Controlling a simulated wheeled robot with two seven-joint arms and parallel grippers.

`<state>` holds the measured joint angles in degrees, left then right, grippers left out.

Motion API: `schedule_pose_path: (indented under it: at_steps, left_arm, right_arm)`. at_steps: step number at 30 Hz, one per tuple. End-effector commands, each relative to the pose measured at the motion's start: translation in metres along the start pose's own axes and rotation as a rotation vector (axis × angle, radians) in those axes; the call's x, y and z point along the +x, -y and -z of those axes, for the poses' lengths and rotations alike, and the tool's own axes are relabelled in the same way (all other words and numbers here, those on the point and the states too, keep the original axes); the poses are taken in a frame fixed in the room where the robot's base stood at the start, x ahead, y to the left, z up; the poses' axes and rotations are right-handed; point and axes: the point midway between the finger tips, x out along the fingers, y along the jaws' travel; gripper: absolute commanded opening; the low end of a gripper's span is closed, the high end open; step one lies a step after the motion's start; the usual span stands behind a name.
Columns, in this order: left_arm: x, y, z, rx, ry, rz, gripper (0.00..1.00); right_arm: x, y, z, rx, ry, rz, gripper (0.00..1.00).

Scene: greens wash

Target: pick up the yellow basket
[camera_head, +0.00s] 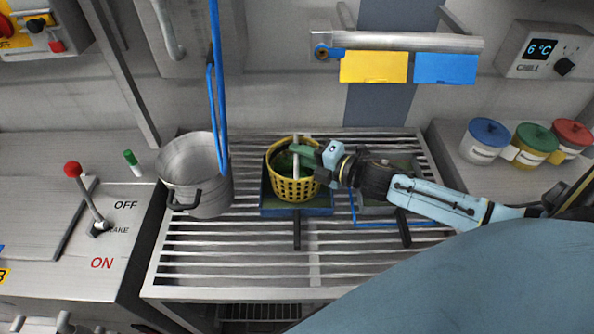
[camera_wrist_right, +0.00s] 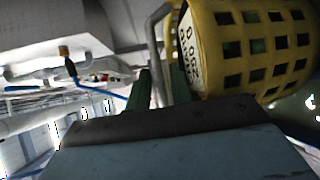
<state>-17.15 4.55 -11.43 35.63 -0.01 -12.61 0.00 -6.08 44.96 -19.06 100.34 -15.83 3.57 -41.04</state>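The yellow basket (camera_head: 292,187) is a round, slotted basket with a grey upright handle (camera_head: 296,160) and green contents. It is at a blue tray (camera_head: 310,211) on the slatted rack; I cannot tell whether its bottom touches the tray. My right gripper (camera_head: 304,152) reaches in from the right at the handle. In the right wrist view, the green fingers (camera_wrist_right: 160,88) are close on both sides of the grey handle (camera_wrist_right: 157,50) and appear shut on it. The basket (camera_wrist_right: 255,45) with its printed label fills the upper right there. My left gripper is not in view.
A steel pot (camera_head: 205,185) stands left of the basket, with a blue hose (camera_head: 216,90) hanging over it. A grey tray (camera_head: 375,207) sits on the right under my arm. Lidded jars (camera_head: 535,145) stand at right. The rack's front (camera_head: 230,265) is clear.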

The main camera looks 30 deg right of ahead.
Motion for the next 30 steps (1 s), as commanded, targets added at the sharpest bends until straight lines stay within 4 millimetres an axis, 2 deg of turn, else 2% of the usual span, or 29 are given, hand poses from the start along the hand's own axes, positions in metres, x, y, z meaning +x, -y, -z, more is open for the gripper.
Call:
schedule_pose_path:
  at_steps: [3, 8, 30]
  left_arm:
    - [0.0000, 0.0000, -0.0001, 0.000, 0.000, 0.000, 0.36]
    - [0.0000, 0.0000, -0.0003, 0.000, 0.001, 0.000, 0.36]
    - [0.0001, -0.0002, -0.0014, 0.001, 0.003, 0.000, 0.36]
  right_arm:
    - [-0.0002, 0.0000, -0.0001, 0.000, 0.000, 0.000, 0.19]
    - [-0.0003, -0.0001, -0.0001, 0.000, 0.000, 0.000, 0.00]
    - [-0.0005, 0.0002, -0.0001, 0.000, 0.000, 0.000, 0.00]
